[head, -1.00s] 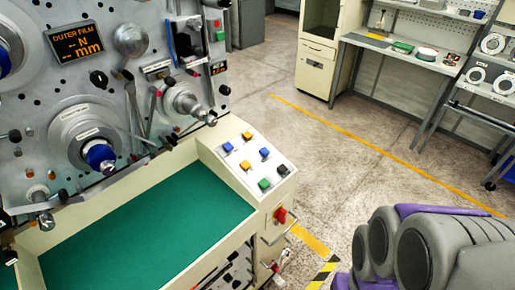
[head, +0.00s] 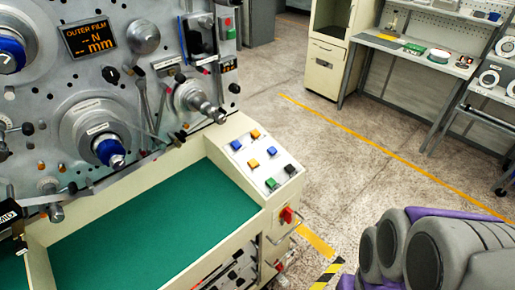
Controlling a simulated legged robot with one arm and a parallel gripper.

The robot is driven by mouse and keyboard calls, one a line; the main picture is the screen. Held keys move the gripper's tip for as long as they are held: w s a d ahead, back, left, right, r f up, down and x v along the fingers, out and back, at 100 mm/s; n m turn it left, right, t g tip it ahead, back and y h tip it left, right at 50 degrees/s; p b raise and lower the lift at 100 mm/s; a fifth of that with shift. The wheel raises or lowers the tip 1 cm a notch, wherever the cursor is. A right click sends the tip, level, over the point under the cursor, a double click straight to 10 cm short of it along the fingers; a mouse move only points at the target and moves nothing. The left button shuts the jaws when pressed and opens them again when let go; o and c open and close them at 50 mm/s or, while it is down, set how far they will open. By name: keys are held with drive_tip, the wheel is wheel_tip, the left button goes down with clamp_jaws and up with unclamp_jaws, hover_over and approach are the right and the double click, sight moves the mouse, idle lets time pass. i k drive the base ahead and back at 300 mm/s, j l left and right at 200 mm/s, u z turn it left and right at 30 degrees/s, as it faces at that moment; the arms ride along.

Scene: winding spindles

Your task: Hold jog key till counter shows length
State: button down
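A sloped control panel (head: 244,176) at the right end of the machine bench carries several square keys: blue (head: 236,145), orange (head: 255,134), a second blue (head: 271,152), a second orange (head: 253,163), green (head: 271,184) and black (head: 289,170). Their labels are too small to read, so I cannot tell which is the jog key. A smaller orange-lit display (head: 229,65) is partly cut by fittings and unreadable. My gripper is not in view; grey and purple arm links of mine fill the lower right.
Spindles with blue cores (head: 110,152) and levers stick out from the grey machine face. A green mat (head: 150,225) lies clear on the bench. A red switch (head: 287,215) is on the bench end. The floor right of it is open up to a workbench (head: 385,42).

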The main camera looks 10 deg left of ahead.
sight(253, 163)
drive_tip(key=i+l+u, duration=0.1)
drive_tip(key=u, duration=0.3)
drive_tip(key=i+l+u, duration=0.1)
drive_tip(key=l+u, duration=0.25)
drive_tip(key=i+l+u, duration=0.1)
drive_tip(key=u, duration=0.3)
